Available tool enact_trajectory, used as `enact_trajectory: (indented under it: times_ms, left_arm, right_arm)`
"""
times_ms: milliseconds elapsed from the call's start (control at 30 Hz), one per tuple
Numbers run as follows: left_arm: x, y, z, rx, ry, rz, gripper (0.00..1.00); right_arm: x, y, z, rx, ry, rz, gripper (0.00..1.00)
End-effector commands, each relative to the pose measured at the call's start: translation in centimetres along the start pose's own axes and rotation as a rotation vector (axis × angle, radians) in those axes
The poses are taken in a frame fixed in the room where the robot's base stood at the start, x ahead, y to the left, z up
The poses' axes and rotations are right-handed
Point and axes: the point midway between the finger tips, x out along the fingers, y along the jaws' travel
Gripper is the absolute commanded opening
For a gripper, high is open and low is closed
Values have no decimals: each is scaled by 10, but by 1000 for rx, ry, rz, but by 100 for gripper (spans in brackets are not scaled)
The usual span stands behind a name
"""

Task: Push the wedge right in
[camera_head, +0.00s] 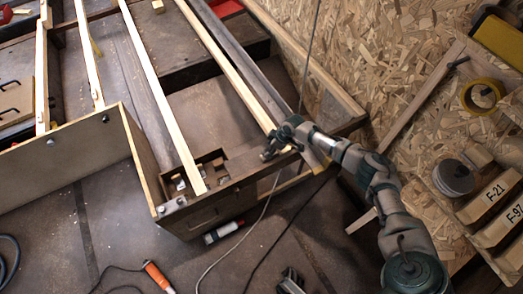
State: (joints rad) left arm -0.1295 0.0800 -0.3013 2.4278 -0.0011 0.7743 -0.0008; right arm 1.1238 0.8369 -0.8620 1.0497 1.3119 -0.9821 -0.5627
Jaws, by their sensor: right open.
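My right gripper (270,150) is open, above the front beam of the dark wooden frame (226,197), near the end of a long pale strip (232,75). I cannot make out anything between its fingers. A small pale wooden piece (180,183), possibly the wedge, sits in a recess at the frame's front left corner, beside the end of another pale strip (165,95). It is too small to tell how deep it sits. A dark grey mechanical part (290,282) at the bottom edge may be my left gripper; its fingers are not clear.
An upright board (65,160) stands left of the frame. A chipboard panel with a yellow tape roll (482,95) and labelled blocks (490,195) is at right.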

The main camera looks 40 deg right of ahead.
Motion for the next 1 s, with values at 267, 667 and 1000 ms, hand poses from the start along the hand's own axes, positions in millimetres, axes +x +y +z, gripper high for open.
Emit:
enact_trajectory:
  times_ms: [267,667,1000]
  left_arm:
    - [-2,-4,14,2,4,3,40]
    - [0,-4,19,3,0,5,40]
    - [0,-4,19,2,1,5,40]
  right_arm:
    - [30,0,0,-1,0,1,59]
    - [30,0,-2,-2,2,1,34]
    - [30,1,-1,-1,3,2,0]
